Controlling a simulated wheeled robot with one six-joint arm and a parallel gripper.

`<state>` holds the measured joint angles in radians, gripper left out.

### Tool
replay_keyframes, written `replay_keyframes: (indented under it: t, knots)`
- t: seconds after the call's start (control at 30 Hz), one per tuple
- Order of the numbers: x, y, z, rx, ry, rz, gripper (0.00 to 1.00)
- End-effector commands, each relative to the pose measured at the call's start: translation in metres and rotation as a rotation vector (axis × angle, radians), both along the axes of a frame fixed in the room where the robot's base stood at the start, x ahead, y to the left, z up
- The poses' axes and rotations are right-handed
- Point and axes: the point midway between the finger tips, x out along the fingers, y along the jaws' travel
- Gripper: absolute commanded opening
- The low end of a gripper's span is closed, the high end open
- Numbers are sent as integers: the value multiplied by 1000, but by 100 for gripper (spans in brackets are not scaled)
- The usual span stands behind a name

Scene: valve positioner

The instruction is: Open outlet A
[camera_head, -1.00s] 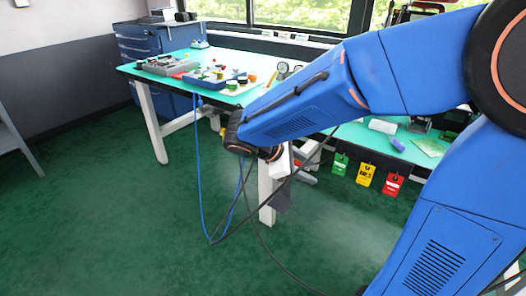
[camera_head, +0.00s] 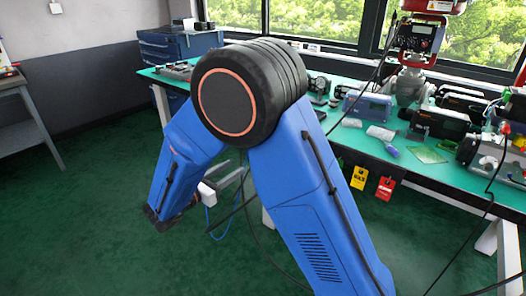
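I cannot make out outlet A or its label in this view. A grey metal assembly with hoses and red parts (camera_head: 490,152), which may be the valve positioner, sits at the right end of the green bench (camera_head: 350,138). My blue arm is folded in front of the bench's left part, its elbow high. The wrist hangs low at the left, over the floor. A small pale part beside it (camera_head: 222,178) may be my gripper, but its fingers do not show clearly. It is far from the grey assembly.
A red-framed instrument (camera_head: 415,42) stands upright at the back of the bench. Blue and black boxed devices (camera_head: 368,106) line the bench. Yellow and red tags (camera_head: 385,188) hang from its front edge. A blue drawer cabinet (camera_head: 178,46) stands behind left. Cables hang near my arm. The left floor is clear.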

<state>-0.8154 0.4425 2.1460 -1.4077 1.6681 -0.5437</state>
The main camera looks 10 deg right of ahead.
Motion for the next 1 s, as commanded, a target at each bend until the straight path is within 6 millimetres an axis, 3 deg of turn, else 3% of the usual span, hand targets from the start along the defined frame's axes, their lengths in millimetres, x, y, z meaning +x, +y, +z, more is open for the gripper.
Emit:
replay_keyframes:
  t: [0.17, 1.0]
  knots:
    - [7, -8, 0, -4, 1, 2, 39]
    - [88, -121, 0, -2, 0, 0, 39]
